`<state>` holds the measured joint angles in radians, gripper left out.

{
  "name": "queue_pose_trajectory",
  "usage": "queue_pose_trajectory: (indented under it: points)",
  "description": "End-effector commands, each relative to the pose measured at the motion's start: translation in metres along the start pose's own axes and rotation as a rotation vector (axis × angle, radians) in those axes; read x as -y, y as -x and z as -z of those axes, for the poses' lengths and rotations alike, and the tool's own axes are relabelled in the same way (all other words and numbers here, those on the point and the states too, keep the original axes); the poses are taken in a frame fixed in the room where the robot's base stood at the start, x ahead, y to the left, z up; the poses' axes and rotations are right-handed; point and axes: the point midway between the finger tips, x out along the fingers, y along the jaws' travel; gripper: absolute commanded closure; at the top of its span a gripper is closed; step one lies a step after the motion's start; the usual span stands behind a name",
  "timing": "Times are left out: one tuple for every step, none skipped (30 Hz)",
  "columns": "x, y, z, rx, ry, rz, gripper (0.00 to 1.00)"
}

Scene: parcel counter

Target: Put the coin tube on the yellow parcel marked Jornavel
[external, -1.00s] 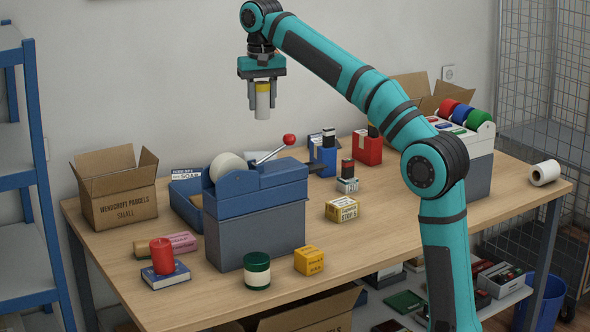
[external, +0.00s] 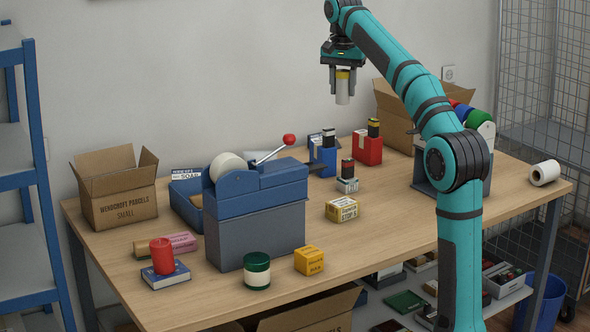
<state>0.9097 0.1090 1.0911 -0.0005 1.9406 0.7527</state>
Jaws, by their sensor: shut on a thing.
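My gripper (external: 343,86) is shut on the coin tube (external: 343,97), a pale upright cylinder with a yellow band at its top. It holds the tube high above the back of the table, near the red and blue stamp holders. Two yellow parcels stand on the table. One yellow box (external: 341,209) with a pale label lies mid-table. A smaller orange-yellow cube (external: 309,261) stands near the front edge. The print on both is too small to read surely, so I cannot tell which is marked Jornavel. Nothing lies on either.
A blue-grey tape machine (external: 255,220) with a red-knobbed lever stands left of the parcels. A green jar (external: 257,271) is beside the cube. A small grey stamp block (external: 347,185) stands behind the mid-table box. Bare table (external: 400,220) lies to the right.

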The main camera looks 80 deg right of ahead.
Motion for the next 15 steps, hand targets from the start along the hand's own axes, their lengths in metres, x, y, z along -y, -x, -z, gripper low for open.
queue_pose_trajectory:
  points:
    - [-0.006, 0.0, 0.005, 0.0, -0.018, 0.0, 0.93]
    - [-0.009, 0.0, 0.007, 0.0, -0.028, 0.0, 0.93]
    - [-0.007, -0.007, 0.005, 0.001, -0.024, -0.001, 0.93]
    - [-0.007, -0.011, 0.005, 0.002, -0.023, -0.002, 0.93]
    - [-0.007, -0.016, 0.005, 0.001, -0.023, -0.001, 0.93]
    - [-0.007, -0.022, 0.005, 0.002, -0.022, -0.002, 0.93]
    - [-0.007, -0.026, 0.005, 0.002, -0.022, -0.002, 0.93]
    - [-0.007, -0.03, 0.005, 0.001, -0.022, -0.001, 0.93]
    - [-0.007, -0.037, 0.004, 0.002, -0.022, -0.002, 0.93]
    - [-0.007, -0.043, 0.004, 0.002, -0.022, -0.002, 0.93]
    - [-0.007, -0.049, 0.004, 0.001, -0.022, -0.001, 0.93]
    - [-0.007, -0.056, 0.004, 0.002, -0.022, -0.002, 0.93]
    - [-0.007, -0.062, 0.004, 0.001, -0.022, -0.001, 0.93]
    - [-0.007, -0.07, 0.004, 0.003, -0.021, -0.003, 0.93]
    - [-0.007, -0.081, 0.004, 0.002, -0.021, -0.002, 0.93]
